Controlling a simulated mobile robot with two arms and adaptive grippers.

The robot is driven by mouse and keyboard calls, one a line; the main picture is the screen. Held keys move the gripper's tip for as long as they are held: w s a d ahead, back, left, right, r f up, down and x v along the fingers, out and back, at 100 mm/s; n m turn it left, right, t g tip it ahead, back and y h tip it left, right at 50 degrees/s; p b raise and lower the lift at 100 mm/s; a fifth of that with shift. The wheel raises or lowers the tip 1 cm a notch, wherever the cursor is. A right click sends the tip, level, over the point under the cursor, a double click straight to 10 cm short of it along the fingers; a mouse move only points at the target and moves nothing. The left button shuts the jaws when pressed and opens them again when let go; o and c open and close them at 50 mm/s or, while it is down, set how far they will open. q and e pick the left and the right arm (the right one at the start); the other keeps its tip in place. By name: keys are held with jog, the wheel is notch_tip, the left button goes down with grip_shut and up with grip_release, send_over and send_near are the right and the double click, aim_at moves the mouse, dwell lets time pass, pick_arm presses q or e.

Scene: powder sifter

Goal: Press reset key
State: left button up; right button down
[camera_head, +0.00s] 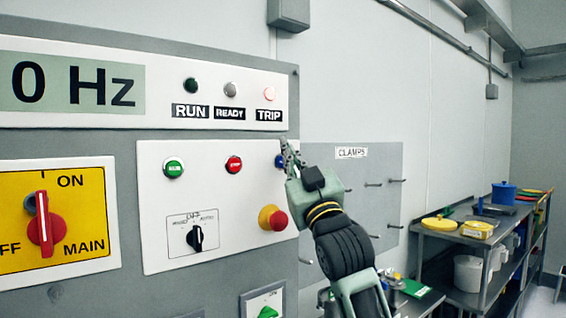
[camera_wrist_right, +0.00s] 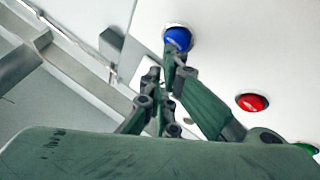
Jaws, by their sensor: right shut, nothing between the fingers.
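My right gripper (camera_head: 287,146) is shut and empty. Its fingertips are at the blue key, overlapping its lower edge in the wrist view (camera_wrist_right: 174,54); I cannot tell whether they touch or press it. My left gripper is not in view.
Left of the blue key are a red key (camera_head: 234,164) and a green RUN key (camera_head: 174,168). A red mushroom button (camera_head: 272,218) and black selector (camera_head: 195,238) are below. The pink-white TRIP lamp (camera_head: 269,93) is above. A shelf (camera_head: 465,236) stands right.

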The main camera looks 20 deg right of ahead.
jog(key=shift+w+a, duration=0.15)
jog(key=shift+w, duration=0.2)
dwell(0.7)
jog(key=shift+s, duration=0.1)
dwell(0.4)
jog(key=shift+s+d, duration=0.3)
jog(key=shift+s, duration=0.3)
jog(key=s, duration=0.1)
jog(key=s+d, duration=0.1)
jog(key=s, duration=0.2)
jog(key=shift+s+d, duration=0.35)
jog(key=shift+s, duration=0.05)
